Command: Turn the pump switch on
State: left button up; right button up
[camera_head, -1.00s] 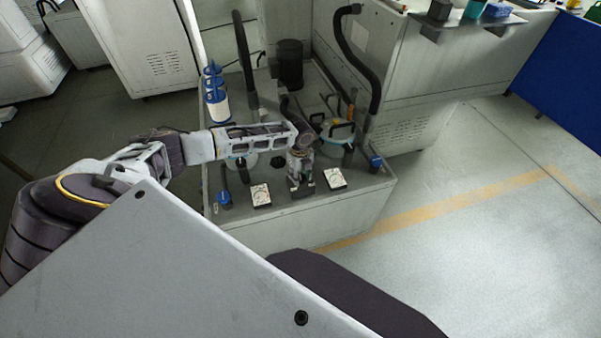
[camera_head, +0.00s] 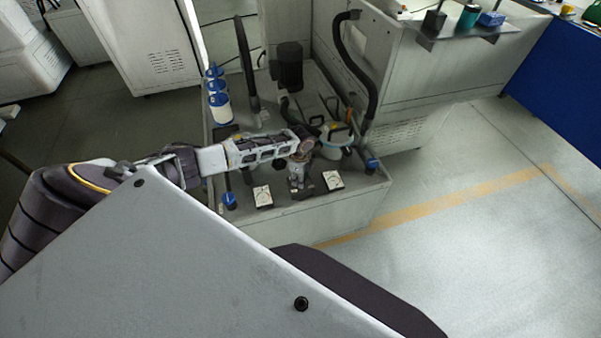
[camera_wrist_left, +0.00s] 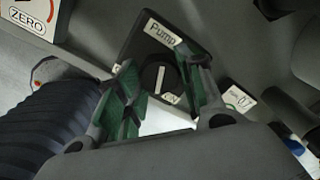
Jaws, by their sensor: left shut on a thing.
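The pump switch is a black plate with a "Pump" label and a round black knob (camera_wrist_left: 157,76) in the left wrist view. The knob has a white pointer line, and a small ON label sits below it, partly covered by a finger. My left gripper (camera_wrist_left: 155,97) has its green-padded fingers on either side of the knob, shut on it. In the head view my left gripper (camera_head: 297,188) points down at the front of the grey bench unit (camera_head: 310,217) and hides most of the switch. My right gripper is not in view.
White dial gauges stand left (camera_head: 262,197) and right (camera_head: 333,180) of the gripper. Blue-capped filters (camera_head: 217,98), a dark motor (camera_head: 289,66) and black hoses (camera_head: 357,65) stand farther back. A small "07" tag (camera_wrist_left: 238,97) lies right of the switch. The floor at right is clear.

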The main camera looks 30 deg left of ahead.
pick_arm(q)
jog(key=shift+r+n+p, duration=0.1)
jog(key=shift+n+p, duration=0.4)
jog(key=shift+n, duration=0.3)
jog(key=o, duration=1)
jog(key=shift+r, duration=5.95)
